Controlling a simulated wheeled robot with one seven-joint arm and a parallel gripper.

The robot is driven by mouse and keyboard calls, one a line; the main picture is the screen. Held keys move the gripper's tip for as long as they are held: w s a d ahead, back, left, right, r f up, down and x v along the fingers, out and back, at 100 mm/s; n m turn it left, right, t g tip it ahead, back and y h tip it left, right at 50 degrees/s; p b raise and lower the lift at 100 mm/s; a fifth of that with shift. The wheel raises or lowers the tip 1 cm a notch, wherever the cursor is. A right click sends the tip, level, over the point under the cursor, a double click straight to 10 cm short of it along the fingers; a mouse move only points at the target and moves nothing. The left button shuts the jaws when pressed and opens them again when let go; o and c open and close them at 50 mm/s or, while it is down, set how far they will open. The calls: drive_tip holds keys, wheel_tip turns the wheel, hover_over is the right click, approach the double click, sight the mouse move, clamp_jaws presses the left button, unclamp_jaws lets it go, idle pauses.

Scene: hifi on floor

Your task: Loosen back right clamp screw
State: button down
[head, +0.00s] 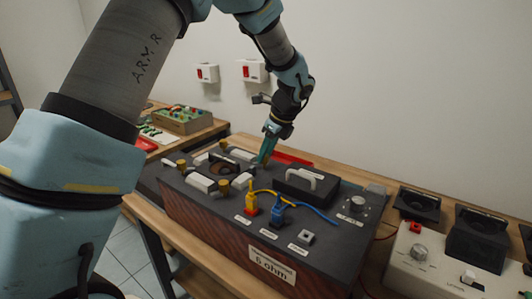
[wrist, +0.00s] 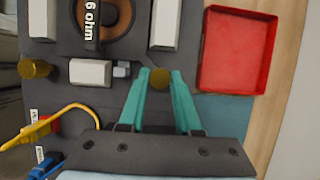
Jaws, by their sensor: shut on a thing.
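The back right clamp screw is a round brass knob (wrist: 159,80) on top of the dark box (head: 215,222). My gripper (wrist: 159,78) has its two teal fingers closed around this knob, one on each side. In the head view my gripper (head: 262,162) points down at the back of the box, and its fingers largely hide the knob. Another brass clamp screw (wrist: 35,68) stands to the left in the wrist view, with a pale block (wrist: 90,72) between the two. More brass screws (head: 182,163) show on the box in the head view.
A red tray (wrist: 238,50) lies just beside the gripped knob. A black block with a pale handle (head: 300,180) and yellow and blue plugs with wires (head: 277,214) stand on the box. A grey device (head: 430,262) is at the right. White wall boxes (head: 253,71) hang behind.

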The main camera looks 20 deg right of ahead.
drive_tip(key=shift+n, duration=0.3)
drive_tip(key=n+p, duration=0.1)
drive_tip(key=n, duration=0.1)
drive_tip(key=n+g+y+p, duration=0.1)
drive_tip(key=n+p, duration=0.1)
drive_tip(key=shift+w+d+r+n+y, duration=0.1)
drive_tip(key=shift+d+n+y, duration=0.05)
drive_tip(key=shift+n+y, duration=0.15)
drive_tip(key=n+g+p, duration=0.1)
drive_tip(key=n, duration=0.1)
drive_tip(key=n+g, duration=0.1)
drive_tip(key=n, duration=0.2)
drive_tip(key=shift+w+y+p, duration=0.15)
drive_tip(key=shift+y+p, duration=0.15)
drive_tip(key=shift+p, duration=0.1)
drive_tip(key=n+g, duration=0.1)
drive_tip(key=n, duration=0.2)
drive_tip(key=n+g+p, duration=0.1)
drive_tip(key=n, duration=0.1)
drive_tip(key=shift+w+n+g, duration=0.15)
drive_tip(key=shift+n+g, duration=0.15)
drive_tip(key=shift+n, duration=0.1)
drive_tip(key=n, duration=0.2)
drive_tip(key=n+g+h, duration=0.1)
drive_tip(key=n, duration=0.2)
drive_tip(key=shift+w+n+g, duration=0.1)
drive_tip(key=shift+n+g, duration=0.2)
drive_tip(key=shift+h, duration=0.3)
drive_tip(key=c, duration=0.6)
unclamp_jaws()
